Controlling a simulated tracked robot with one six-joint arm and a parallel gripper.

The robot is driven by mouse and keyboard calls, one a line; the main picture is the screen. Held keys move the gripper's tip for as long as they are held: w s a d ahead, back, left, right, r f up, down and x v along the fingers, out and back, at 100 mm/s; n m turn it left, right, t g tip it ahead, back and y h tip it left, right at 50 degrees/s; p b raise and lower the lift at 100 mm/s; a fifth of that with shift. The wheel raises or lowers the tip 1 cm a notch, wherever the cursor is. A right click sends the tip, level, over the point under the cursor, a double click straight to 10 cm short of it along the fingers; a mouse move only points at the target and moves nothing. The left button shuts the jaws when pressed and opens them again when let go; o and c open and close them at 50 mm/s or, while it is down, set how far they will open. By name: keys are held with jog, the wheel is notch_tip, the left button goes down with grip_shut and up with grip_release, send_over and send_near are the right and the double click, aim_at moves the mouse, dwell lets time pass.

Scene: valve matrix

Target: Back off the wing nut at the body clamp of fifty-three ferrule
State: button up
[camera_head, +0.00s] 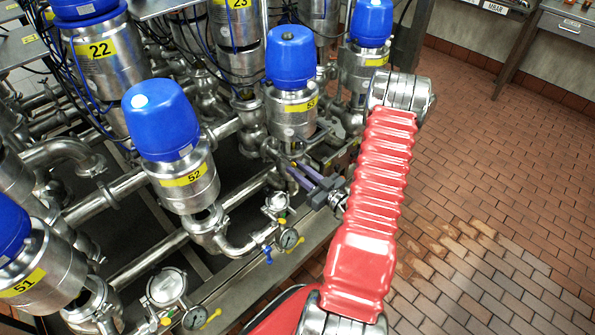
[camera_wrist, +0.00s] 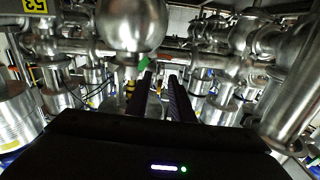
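Valve 53 (camera_head: 292,105), with a blue cap and a yellow "53" label, stands near the centre top in the head view. In the wrist view its label (camera_wrist: 37,6) shows upside down at top left. Rounded steel valve bodywork (camera_wrist: 130,25) hangs just above my fingers there. My gripper (camera_head: 300,173) is below valve 53, beside its lower body and pipes, fingers pointing into the pipework. In the wrist view the two dark fingers (camera_wrist: 160,80) are apart with a gap between them, and I see nothing held. I cannot make out the wing nut or clamp clearly.
Valve 52 (camera_head: 183,175) stands left of my gripper, with valve 51 (camera_head: 35,270) farther left. Gauges (camera_head: 288,238) and small taps line the front edge. Steel pipes (camera_wrist: 285,85) crowd the right of the wrist view. The tiled floor (camera_head: 500,170) at right is free.

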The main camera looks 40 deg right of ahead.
grip_shut()
jog(key=shift+m, duration=0.7)
jog(key=shift+o, duration=0.7)
grip_release()
jog(key=shift+s, duration=0.1)
